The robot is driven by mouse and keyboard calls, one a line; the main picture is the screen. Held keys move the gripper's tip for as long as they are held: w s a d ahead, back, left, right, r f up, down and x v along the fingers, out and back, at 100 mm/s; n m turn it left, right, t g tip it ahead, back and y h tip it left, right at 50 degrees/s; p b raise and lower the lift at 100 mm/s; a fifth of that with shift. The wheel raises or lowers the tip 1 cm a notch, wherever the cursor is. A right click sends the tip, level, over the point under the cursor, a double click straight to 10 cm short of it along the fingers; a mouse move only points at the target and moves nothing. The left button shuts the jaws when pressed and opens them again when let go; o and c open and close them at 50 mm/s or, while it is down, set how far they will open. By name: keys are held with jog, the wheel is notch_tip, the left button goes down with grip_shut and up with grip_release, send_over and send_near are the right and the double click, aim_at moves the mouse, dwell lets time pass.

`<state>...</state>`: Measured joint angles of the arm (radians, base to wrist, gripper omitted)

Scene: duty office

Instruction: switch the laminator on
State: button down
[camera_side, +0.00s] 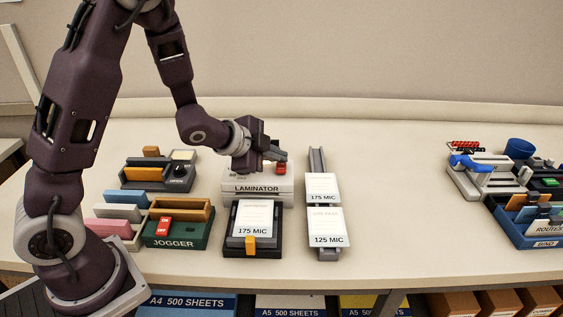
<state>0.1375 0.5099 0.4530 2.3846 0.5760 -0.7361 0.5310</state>
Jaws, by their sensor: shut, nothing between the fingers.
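The laminator (257,198) is a light grey box with a "LAMINATOR" label, at the back middle of the desk. A small red switch (282,169) sits on its right end, partly hidden by my gripper. Whether the switch is on or off is too small to tell. My gripper (280,157) is shut and empty, fingers pointing right, just above or at the switch. I cannot tell if it touches. My wrist hides part of the laminator's top.
A black tray (266,246) with a "175 MIC" pouch stands in front of the laminator. A grey rack (317,158) with labelled pouches is to the right. A green jogger (172,239) with a red switch is at front left. The desk between the rack and the far-right binding items is clear.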

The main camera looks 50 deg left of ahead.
aim_at(277, 168)
jog(key=shift+r, duration=0.1)
jog(key=shift+s+d+r, duration=0.1)
jog(key=shift+r, duration=0.55)
jog(key=shift+r, duration=0.15)
jog(key=shift+s+d+r, duration=0.15)
jog(key=shift+r, duration=1.05)
jog(key=shift+s+d+r, duration=0.15)
jog(key=shift+r, duration=1)
jog(key=s+a+r+n+g+y, duration=0.1)
jog(key=s+r+n+y, duration=0.1)
jog(key=s+r+n, duration=0.65)
jog(key=s+d+n+g, duration=0.1)
jog(key=s+d+g, duration=0.1)
jog(key=s, duration=0.8)
jog(key=s+d+f+n+g+h, duration=0.1)
jog(key=s+d+n, duration=0.1)
jog(key=s, duration=0.8)
jog(key=shift+d+f+g, duration=0.15)
jog(key=shift+d+g, duration=0.25)
jog(key=shift+d, duration=0.45)
